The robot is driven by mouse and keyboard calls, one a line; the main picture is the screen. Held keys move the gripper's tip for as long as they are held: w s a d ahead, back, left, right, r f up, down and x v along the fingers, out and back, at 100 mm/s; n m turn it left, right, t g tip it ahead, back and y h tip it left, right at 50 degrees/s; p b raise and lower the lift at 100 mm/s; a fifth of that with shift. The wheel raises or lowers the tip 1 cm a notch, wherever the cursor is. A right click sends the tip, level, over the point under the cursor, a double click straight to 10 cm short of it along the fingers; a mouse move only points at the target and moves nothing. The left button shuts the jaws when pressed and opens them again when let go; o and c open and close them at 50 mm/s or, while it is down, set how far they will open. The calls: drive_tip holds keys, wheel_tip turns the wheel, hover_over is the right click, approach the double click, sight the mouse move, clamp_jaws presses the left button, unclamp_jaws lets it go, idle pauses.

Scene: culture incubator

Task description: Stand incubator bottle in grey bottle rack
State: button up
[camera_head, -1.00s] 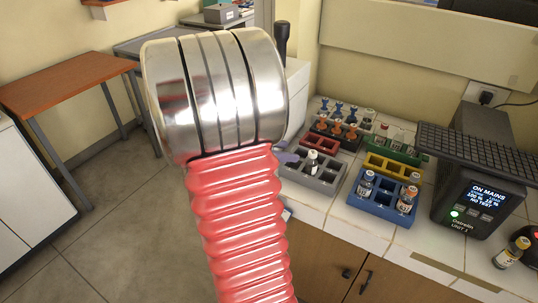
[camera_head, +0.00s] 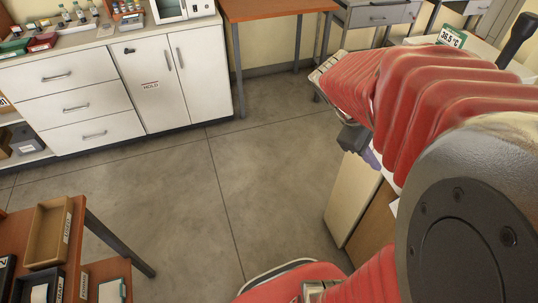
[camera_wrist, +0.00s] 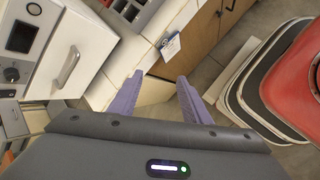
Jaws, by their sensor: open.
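My gripper (camera_wrist: 158,98) is open in the wrist view, with its two purple fingers apart and nothing between them. Beyond the fingers are the edge of a white tiled counter and brown cabinet doors. A grey rack with square compartments (camera_wrist: 131,12) shows partly at the top of the wrist view, past the fingertips on the counter; it looks like the grey bottle rack. A white device with a display, a knob and a handle (camera_wrist: 68,66) stands at the left of that view. I cannot pick out the incubator bottle in either current view.
In the head view, white drawers (camera_head: 70,95) and a cupboard line the left wall, with racks and bottles on top. An orange table (camera_head: 275,8) stands behind. Trays (camera_head: 48,232) sit on a nearer table at lower left. The middle floor (camera_head: 200,205) is clear.

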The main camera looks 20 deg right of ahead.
drive_tip(key=w+a+r+m+t+y, duration=0.1)
drive_tip(key=a+r+m+t+y, duration=0.1)
drive_tip(key=a, duration=1.2)
drive_tip(key=w+a+r+m+t+y, duration=0.1)
drive_tip(key=a+t+y, duration=0.4)
drive_tip(key=a, duration=0.8)
drive_tip(key=shift+w+a+r+m+t, duration=0.35)
drive_tip(key=shift+r+m, duration=0.35)
drive_tip(key=shift+m, duration=0.3)
drive_tip(key=shift+s, duration=0.1)
drive_tip(key=shift+c, duration=0.4)
drive_tip(key=shift+c, duration=1.2)
